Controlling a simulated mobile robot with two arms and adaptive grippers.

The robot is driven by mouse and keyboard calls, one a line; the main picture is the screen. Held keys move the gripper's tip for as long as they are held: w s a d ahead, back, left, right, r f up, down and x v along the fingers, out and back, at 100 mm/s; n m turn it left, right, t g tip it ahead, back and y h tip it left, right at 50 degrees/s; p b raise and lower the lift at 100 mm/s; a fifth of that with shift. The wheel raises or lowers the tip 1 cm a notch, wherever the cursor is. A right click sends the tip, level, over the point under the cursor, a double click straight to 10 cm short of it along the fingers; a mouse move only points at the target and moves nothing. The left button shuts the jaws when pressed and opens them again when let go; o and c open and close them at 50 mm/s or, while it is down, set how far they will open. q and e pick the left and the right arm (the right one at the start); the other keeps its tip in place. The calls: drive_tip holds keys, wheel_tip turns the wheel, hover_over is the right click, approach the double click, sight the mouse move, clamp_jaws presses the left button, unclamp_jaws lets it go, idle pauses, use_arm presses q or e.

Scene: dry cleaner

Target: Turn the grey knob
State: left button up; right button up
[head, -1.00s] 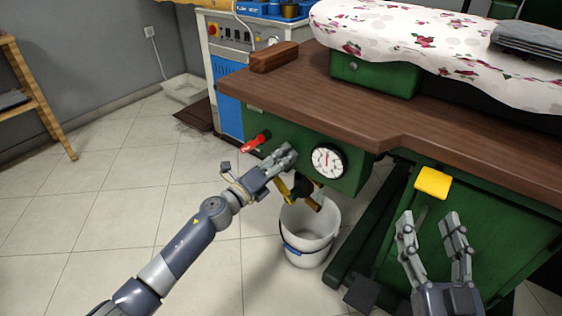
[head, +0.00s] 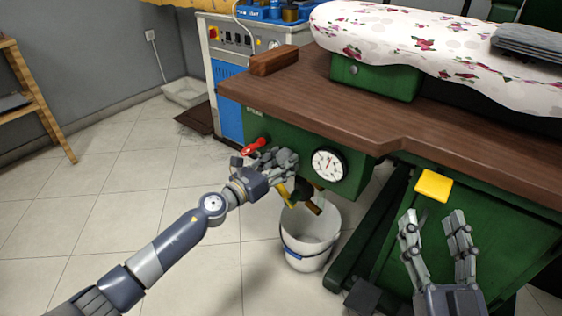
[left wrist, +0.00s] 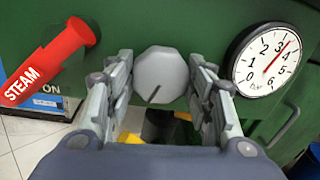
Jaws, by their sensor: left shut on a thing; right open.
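The grey knob (left wrist: 160,75) is a light grey, many-sided knob on the green machine front. A dark line on its face points down and to the left in the left wrist view. My left gripper (head: 285,158) is shut on the knob, with one finger on each side of it. In the head view this gripper hides the knob. My right gripper (head: 436,222) is open and empty in front of the machine's lower right side.
A red steam lever (left wrist: 45,65) is left of the knob, and a round dial gauge (head: 328,165) is right of it. Below are yellow-handled parts and a white bucket (head: 309,236). A brown worktop (head: 330,115) overhangs above.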

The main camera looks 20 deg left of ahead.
use_arm(q)
drive_tip(key=shift+f+m, duration=0.1)
drive_tip(key=shift+m, duration=0.8)
use_arm(e)
drive_tip(key=shift+d+f+g, duration=0.1)
drive_tip(key=shift+f+g, duration=0.4)
drive_tip(key=shift+f, duration=0.4)
drive_tip(key=shift+w+r, duration=0.1)
use_arm(q)
drive_tip(key=o, duration=1.1)
drive_tip(key=shift+c, duration=0.2)
drive_tip(key=v, duration=1.2)
